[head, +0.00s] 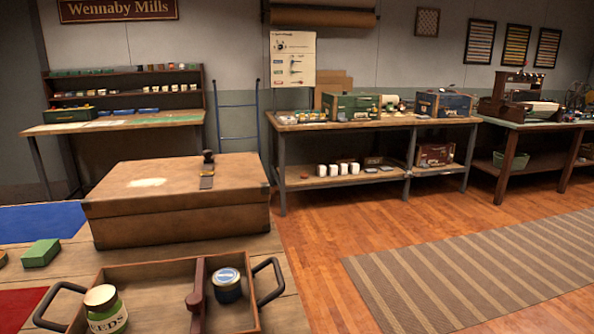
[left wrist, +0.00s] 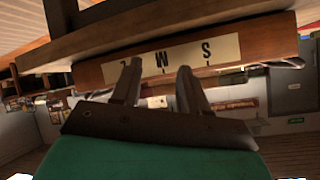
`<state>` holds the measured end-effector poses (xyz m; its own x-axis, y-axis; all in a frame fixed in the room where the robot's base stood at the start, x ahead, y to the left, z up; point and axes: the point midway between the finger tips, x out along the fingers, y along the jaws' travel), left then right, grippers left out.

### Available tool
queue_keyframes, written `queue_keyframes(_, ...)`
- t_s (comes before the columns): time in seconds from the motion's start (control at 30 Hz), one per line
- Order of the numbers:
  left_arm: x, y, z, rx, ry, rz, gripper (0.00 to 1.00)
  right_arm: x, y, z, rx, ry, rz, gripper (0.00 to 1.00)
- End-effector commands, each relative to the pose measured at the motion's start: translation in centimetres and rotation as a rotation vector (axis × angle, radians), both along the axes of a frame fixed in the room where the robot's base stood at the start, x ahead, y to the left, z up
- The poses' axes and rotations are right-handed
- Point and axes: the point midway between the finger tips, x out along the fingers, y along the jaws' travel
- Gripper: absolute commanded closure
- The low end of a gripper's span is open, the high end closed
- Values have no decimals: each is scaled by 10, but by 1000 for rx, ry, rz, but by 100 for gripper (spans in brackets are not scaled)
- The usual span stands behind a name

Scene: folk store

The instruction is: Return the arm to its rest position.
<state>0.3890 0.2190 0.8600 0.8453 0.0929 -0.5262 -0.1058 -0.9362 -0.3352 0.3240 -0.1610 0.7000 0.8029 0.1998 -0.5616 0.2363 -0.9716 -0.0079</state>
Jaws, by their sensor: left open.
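My left gripper (left wrist: 160,65) shows in the left wrist view with its two fingers apart and nothing between them. Behind the fingertips is a wooden edge with a pale label strip (left wrist: 170,62) whose letters, including S and M, appear upside down. I cannot tell whether the fingers touch that wood. Neither gripper shows in the head view, and my right gripper is in no frame.
In the head view, a wooden tray (head: 150,272) with black handles holds a green jar (head: 106,312) and a blue tin (head: 227,285). Behind it sits a closed brown case (head: 178,205). A green block (head: 41,253) lies left.

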Motion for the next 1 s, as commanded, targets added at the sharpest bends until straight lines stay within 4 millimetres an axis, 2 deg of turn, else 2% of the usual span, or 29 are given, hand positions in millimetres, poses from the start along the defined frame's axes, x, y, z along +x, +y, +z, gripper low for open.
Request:
queue_keyframes(0.03,-17,1,-16,-30,88,18,56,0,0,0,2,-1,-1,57)
queue_keyframes(0.1,-38,0,-35,-63,199,37,56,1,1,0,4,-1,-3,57)
queue_keyframes(0.2,-67,-2,-57,-104,341,54,56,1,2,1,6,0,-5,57)
queue_keyframes(0.5,-154,-13,-95,-209,710,75,56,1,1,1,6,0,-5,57)
queue_keyframes(1.0,-99,-27,-116,-250,421,-2,56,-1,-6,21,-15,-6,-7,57)
